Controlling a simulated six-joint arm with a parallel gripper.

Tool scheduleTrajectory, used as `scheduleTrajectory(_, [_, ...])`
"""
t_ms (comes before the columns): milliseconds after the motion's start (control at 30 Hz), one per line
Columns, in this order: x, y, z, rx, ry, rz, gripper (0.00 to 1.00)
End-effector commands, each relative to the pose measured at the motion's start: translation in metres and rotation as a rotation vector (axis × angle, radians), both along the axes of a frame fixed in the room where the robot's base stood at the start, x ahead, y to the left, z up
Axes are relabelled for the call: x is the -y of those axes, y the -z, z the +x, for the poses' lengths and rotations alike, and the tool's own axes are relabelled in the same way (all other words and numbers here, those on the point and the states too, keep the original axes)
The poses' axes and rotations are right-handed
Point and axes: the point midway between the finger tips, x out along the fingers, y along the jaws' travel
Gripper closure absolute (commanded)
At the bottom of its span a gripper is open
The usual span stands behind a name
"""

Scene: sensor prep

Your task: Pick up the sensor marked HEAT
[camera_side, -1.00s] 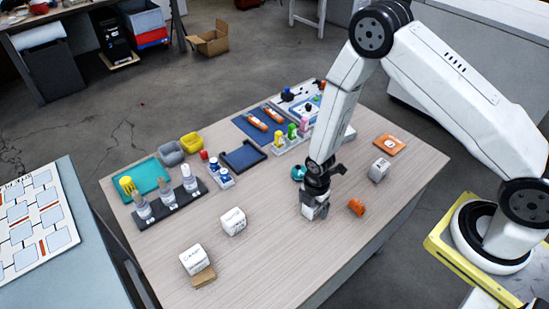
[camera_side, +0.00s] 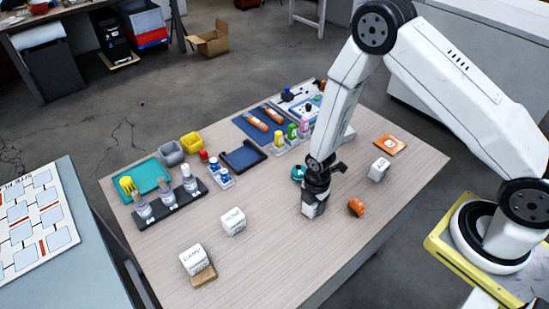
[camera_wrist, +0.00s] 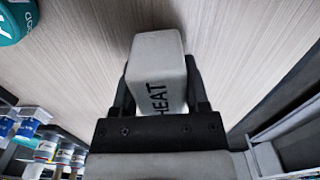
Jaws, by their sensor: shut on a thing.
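The HEAT sensor (camera_wrist: 157,70) is a pale grey block with dark lettering. In the wrist view it sits between the two fingers of my gripper (camera_wrist: 160,98), which are shut on its sides. In the side view my gripper (camera_side: 314,192) points down over the right middle of the table (camera_side: 262,268), with the pale sensor (camera_side: 310,211) at its tip. Whether the block touches the table or hangs just above it is hard to tell.
White cubes stand nearby: one at front left (camera_side: 193,260), one at centre (camera_side: 233,221), one at right (camera_side: 379,169). An orange piece (camera_side: 356,207) and a teal round item (camera_side: 298,173) lie close to my gripper. A dark rack (camera_side: 168,205) holds bottles at left.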

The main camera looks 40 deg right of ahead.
Motion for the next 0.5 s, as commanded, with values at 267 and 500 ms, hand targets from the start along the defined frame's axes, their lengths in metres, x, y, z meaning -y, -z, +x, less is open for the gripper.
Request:
scheduleTrajectory(267, [0.0, -0.027, 0.001, 0.003, 0.0, 0.0, 1.0])
scheduleTrajectory(500, [0.0, -0.057, 0.001, 0.004, 0.0, 0.0, 1.0])
